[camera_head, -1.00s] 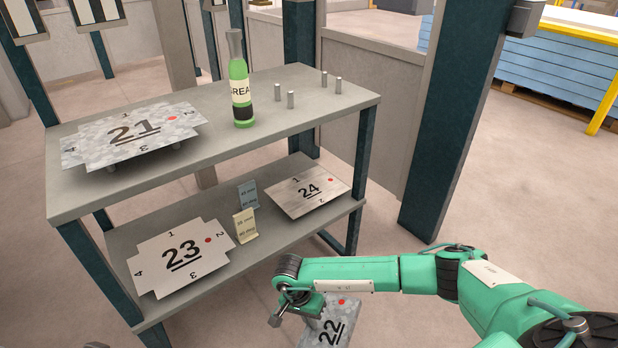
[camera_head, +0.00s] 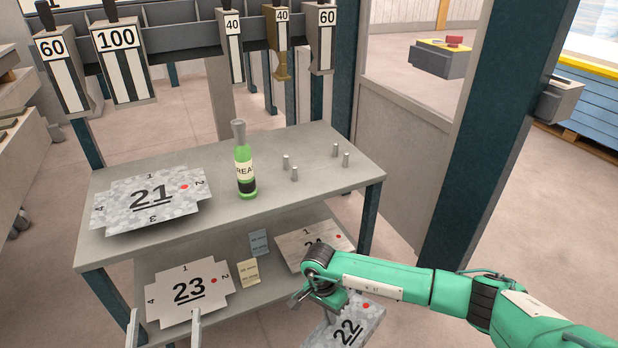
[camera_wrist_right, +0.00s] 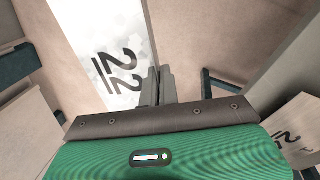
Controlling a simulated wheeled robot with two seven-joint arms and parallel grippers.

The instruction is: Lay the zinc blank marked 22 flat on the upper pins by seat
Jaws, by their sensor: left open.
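The zinc blank marked 22 (camera_head: 350,325) is a mottled grey sheet with a red dot, low in front of the rack and partly out of frame. My right gripper (camera_head: 334,302) is shut on its edge; the right wrist view shows the fingers (camera_wrist_right: 157,84) against the blank (camera_wrist_right: 110,45). The blank is clear of the shelves. The upper pins (camera_head: 294,174) are several short metal posts on the right of the upper shelf (camera_head: 250,212), with nothing on them. My left gripper (camera_head: 164,326) is open and empty, in front of the lower shelf.
Blank 21 (camera_head: 130,205) lies raised on the upper shelf's left. A green bottle (camera_head: 246,182) stands between it and the pins. Blanks 23 (camera_head: 165,285) and 24 (camera_head: 300,243) are on the lower shelf with two small cards (camera_head: 249,273). A dark post (camera_head: 485,150) rises at right.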

